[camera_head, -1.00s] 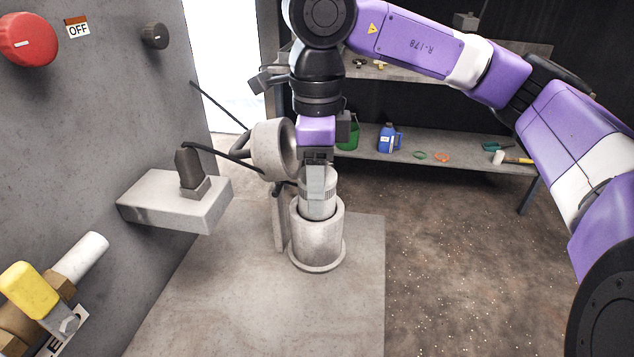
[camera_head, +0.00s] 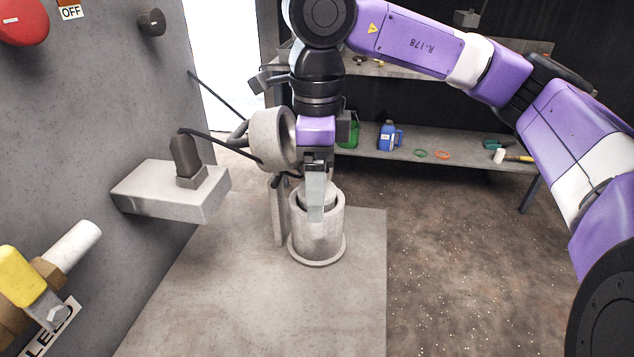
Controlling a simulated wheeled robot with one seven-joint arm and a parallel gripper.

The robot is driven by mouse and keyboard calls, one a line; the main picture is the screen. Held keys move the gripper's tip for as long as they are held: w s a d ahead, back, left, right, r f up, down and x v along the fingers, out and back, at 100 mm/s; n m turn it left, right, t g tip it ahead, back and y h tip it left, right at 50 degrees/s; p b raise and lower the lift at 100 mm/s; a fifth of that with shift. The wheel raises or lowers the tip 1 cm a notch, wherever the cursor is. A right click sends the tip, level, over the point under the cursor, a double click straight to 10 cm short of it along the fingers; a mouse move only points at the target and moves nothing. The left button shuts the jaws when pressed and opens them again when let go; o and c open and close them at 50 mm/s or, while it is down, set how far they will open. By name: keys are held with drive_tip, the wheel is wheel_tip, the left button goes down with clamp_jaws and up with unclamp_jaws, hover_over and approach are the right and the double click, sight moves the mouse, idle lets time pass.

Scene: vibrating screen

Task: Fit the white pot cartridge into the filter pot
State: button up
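The filter pot (camera_head: 318,243) is a grey, flanged cylinder standing upright on the floor plate, with its mouth up. The white pot cartridge (camera_head: 330,198) is upright and mostly inside the pot. Only its pale upper part shows above the rim, partly hidden by my finger. My gripper (camera_head: 316,205) points straight down over the pot, with one finger in front of the cartridge and overlapping the near rim. It appears shut on the cartridge; the far finger is hidden. Whether the cartridge touches the pot's bottom cannot be seen.
A round grey lid-like part (camera_head: 270,138) with hoses stands left behind the pot. A grey block (camera_head: 172,190) juts from the wall panel at left. A yellow-handled valve (camera_head: 22,275) is at lower left. A shelf (camera_head: 455,162) with a blue jug (camera_head: 389,136) stands behind.

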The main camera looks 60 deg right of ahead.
drive_tip(key=shift+r+p, duration=0.4)
drive_tip(key=shift+r, duration=3.5)
